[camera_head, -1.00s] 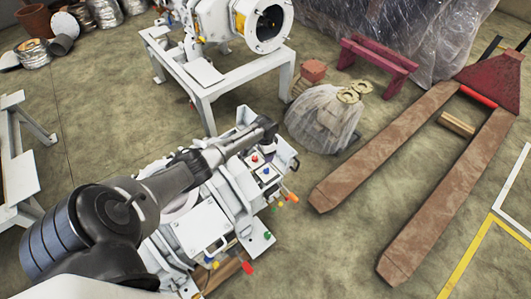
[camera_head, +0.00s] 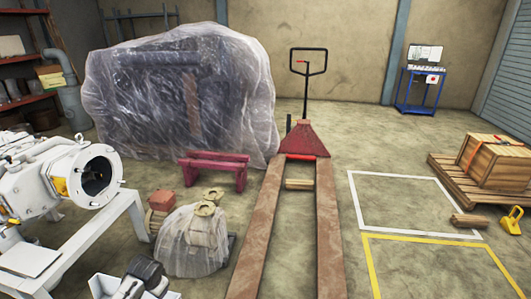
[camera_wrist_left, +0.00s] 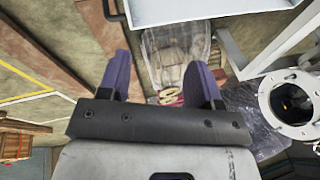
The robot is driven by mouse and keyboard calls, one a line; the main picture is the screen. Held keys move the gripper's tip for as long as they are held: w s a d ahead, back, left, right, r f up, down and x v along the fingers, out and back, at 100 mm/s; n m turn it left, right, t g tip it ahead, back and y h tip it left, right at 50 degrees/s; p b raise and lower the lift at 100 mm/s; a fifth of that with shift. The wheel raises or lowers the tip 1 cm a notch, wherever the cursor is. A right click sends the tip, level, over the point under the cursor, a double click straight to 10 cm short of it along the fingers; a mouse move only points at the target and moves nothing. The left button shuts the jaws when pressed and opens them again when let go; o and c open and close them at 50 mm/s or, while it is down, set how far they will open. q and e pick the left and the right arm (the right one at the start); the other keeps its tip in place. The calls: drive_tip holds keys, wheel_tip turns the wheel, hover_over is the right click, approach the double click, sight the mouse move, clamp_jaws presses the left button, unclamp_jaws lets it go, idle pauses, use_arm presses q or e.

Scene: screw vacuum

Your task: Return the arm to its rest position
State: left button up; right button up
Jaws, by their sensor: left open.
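My left gripper (camera_wrist_left: 162,84) shows in the left wrist view with its two dark fingers apart. The gap between them is empty; the wrapped bundle shows behind, at a distance. In the head view only a short dark and white part of my left arm shows at the bottom edge, left of centre. Its fingers cannot be made out there. My right gripper is in neither view.
A white machine on a stand (camera_head: 90,175) is at left. Near it are the plastic-wrapped bundle (camera_head: 190,250) and a red bench (camera_head: 215,172). A pallet jack (camera_head: 305,140) occupies the middle. A crate (camera_head: 495,160) is at right.

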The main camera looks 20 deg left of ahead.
use_arm(q)
drive_tip(key=d+r+m+t+p, duration=0.15)
drive_tip(key=d+r+t, duration=0.25)
drive_tip(key=d+r, duration=0.7)
drive_tip(key=s+d+r+t+h+p, duration=0.15)
drive_tip(key=s+d+r+p, duration=0.4)
drive_tip(key=s+d, duration=0.55)
drive_tip(key=s+d+f+g+h+p, duration=0.15)
drive_tip(key=s+d+p, duration=0.25)
drive_tip(key=s, duration=0.6)
drive_tip(key=s+d+g+p, duration=0.3)
drive_tip(key=s+d+p, duration=0.1)
drive_tip(key=s, duration=0.7)
wheel_tip(320, 180, up, 37)
drive_tip(key=p, duration=3.6)
drive_tip(key=shift+w+a+p, duration=0.15)
drive_tip(key=shift+w+p, duration=0.2)
drive_tip(key=shift+w, duration=0.05)
drive_tip(key=shift+f, duration=0.1)
